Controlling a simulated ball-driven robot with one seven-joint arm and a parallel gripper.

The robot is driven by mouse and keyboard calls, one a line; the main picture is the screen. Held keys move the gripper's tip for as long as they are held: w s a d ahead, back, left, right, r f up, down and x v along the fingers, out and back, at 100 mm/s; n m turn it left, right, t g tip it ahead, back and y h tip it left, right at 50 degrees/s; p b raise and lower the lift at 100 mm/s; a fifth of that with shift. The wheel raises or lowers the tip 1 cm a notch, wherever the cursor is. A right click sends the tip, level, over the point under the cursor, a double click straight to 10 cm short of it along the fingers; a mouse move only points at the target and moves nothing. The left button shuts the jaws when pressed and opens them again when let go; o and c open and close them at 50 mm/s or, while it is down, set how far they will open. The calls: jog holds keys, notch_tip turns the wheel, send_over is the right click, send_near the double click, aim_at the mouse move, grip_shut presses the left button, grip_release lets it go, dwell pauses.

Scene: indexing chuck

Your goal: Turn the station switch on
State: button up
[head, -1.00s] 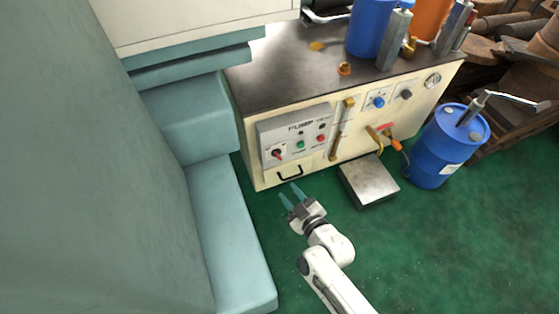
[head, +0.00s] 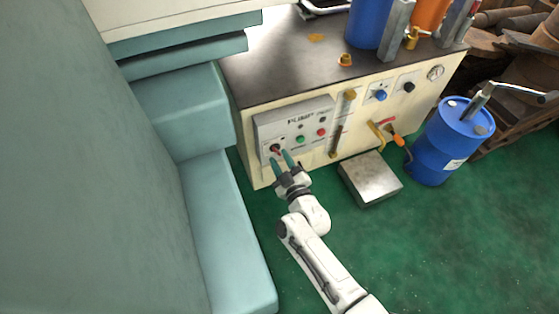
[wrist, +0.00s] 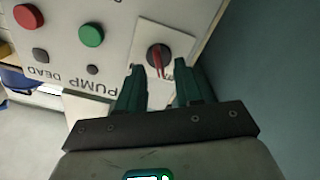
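The station's cream cabinet carries a grey control panel (head: 310,118) lettered "PUMP". A rotary switch (head: 275,148) with a red handle on a black round base sits at the panel's lower left. In the wrist view the switch (wrist: 158,58) shows on a white plate, just beyond and between my fingertips. My gripper (head: 281,160) is at the panel's lower left, in front of the switch. Its two green fingers (wrist: 157,72) are apart with nothing between them. I cannot tell whether a fingertip touches the plate.
Beside the switch are a green button (wrist: 91,35) and a red button (wrist: 27,16). A metal step plate (head: 371,180) and a blue drum (head: 450,140) stand to the right. A teal padded bench (head: 215,225) borders the left. Green floor is clear in front.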

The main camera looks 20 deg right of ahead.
jog(key=shift+w, duration=0.75)
jog(key=shift+c, duration=0.3)
grip_shut()
